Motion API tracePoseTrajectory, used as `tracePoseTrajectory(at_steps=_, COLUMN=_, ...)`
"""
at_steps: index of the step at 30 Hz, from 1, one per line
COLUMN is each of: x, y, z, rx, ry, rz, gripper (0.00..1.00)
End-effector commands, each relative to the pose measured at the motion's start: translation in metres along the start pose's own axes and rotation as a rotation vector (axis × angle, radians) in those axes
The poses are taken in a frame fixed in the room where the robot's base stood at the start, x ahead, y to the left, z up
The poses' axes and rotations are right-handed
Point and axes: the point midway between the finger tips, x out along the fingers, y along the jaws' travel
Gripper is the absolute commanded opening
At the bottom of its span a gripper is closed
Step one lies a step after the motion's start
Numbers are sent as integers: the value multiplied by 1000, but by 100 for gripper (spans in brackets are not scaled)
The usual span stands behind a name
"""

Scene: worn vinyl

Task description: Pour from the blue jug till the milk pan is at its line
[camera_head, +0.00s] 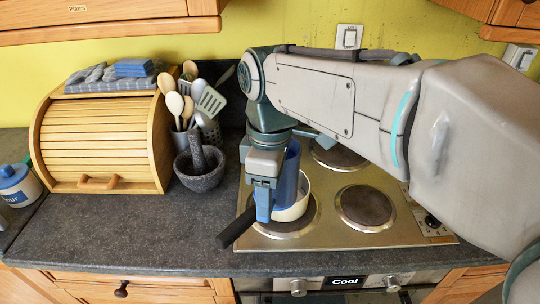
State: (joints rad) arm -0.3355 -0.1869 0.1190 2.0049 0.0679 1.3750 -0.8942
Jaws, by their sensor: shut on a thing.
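The blue jug (288,178) is held up over the hob, partly hidden by my arm. My gripper (264,196) is shut on it at its left side. The jug looks close to upright; I cannot see its mouth or any stream. The milk pan (300,206), cream with a dark handle (236,228) pointing to the front left, sits on the front left hotplate, behind and below the jug. The jug and gripper cover much of the pan. Its inside, line and liquid level cannot be made out.
The steel hob (330,234) has other bare hotplates, one at front right (365,208). Left of it stand a stone mortar with pestle (200,172), a utensil pot (184,138) and a wooden bread bin (100,140). The front left worktop (130,235) is clear.

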Motion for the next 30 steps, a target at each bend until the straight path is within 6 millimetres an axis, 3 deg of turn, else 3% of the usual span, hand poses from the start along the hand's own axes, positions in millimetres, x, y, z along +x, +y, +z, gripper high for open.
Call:
tracePoseTrajectory(at_steps=17, x=45, y=4, z=2, rx=6, ry=1, rz=1, gripper=0)
tracePoseTrajectory(at_steps=18, x=32, y=4, z=1, rx=7, ry=1, rz=-21, gripper=0)
tracePoseTrajectory(at_steps=30, x=9, y=0, z=1, rx=6, ry=3, rz=-199, gripper=0)
